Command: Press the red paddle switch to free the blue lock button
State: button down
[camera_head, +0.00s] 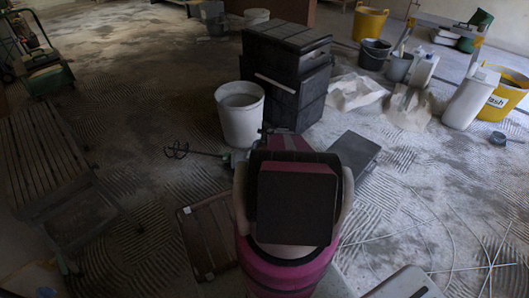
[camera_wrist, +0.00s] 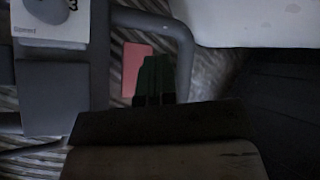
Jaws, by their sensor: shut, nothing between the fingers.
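In the wrist view, a flat red paddle (camera_wrist: 136,66) shows beside a dark grey curved tube handle (camera_wrist: 166,24). My gripper (camera_wrist: 156,60) is shut and empty, its dark green fingers overlapping the right edge of the red paddle in the picture. I cannot tell whether the fingers touch it. No blue button shows in either view. In the head view, a mixing whisk (camera_head: 178,150) on a thin shaft lies left of a white bucket's base; its other end is hidden. My gripper cannot be made out there.
A white bucket (camera_head: 240,113) stands beside stacked black cases (camera_head: 287,75). A wooden pallet (camera_head: 43,150) lies at left. Yellow buckets (camera_head: 369,23), a white canister (camera_head: 469,98) and paper bags (camera_head: 408,107) stand at right.

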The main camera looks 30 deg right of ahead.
jog(key=shift+f, duration=2.95)
jog(key=shift+f, duration=0.2)
jog(key=shift+f, duration=0.2)
jog(key=shift+f, duration=0.95)
jog(key=shift+a+r, duration=0.1)
jog(key=shift+r, duration=1.5)
